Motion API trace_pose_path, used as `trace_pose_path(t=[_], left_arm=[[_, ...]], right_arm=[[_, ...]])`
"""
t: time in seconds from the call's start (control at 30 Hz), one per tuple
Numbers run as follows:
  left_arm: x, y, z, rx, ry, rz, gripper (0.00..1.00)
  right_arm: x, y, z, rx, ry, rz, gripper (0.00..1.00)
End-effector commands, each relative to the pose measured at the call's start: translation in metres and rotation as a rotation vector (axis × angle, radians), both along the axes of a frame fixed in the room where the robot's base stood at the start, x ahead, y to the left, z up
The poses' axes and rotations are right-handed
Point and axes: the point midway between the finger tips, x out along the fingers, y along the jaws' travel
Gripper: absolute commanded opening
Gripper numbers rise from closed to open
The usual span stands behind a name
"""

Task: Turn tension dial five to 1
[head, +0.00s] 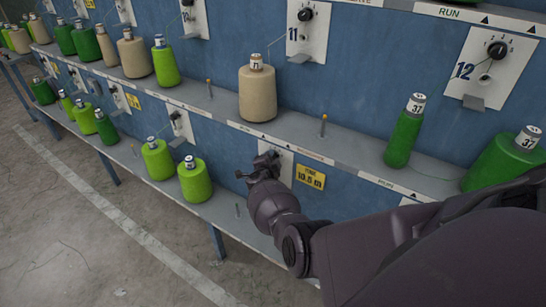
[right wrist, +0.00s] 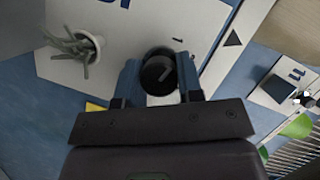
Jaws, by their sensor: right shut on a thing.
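My right gripper (head: 262,165) reaches the lower row of the blue rack in the head view, in front of a white dial plate (head: 282,162) that it largely hides. In the right wrist view its two blue fingers stand on either side of a round black dial knob (right wrist: 157,72), shut on it. The knob has a light pointer line on its face. A small mark like a 1 is printed on the white plate beyond the knob. The plate's large number is cut off by the frame edge, so I cannot read it. My left gripper is not in view.
A yellow label (head: 310,177) is right of the plate. Green cones (head: 195,179) stand left on the lower shelf; a beige cone (head: 257,92) stands above. Dials 11 (head: 307,14) and 12 (head: 497,50) are higher up.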

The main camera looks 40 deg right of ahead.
Motion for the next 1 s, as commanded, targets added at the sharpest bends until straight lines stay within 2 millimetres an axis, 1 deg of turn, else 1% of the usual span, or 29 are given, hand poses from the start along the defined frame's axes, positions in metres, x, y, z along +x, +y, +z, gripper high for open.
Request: trace_pose_path(t=[0.1, 0.3, 0.77, 0.8, 0.93, 1.0], left_arm=[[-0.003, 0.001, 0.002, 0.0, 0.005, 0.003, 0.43], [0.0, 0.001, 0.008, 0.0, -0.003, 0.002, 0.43], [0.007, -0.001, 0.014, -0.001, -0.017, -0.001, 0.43], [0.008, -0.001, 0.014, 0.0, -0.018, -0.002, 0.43], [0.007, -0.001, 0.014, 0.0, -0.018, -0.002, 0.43], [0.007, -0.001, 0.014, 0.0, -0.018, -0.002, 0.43]], right_arm=[[0.0, 0.001, 0.001, -0.016, 0.043, 0.0, 0.1], [0.0, 0.001, 0.0, -0.033, 0.084, 0.0, 0.1], [0.0, 0.0, -0.001, -0.039, 0.095, 0.0, 0.1], [0.0, 0.0, -0.001, -0.038, 0.095, 0.0, 0.39], [0.0, 0.0, -0.001, -0.039, 0.094, 0.0, 0.58], [0.0, 0.0, -0.001, -0.038, 0.093, 0.0, 0.59]])
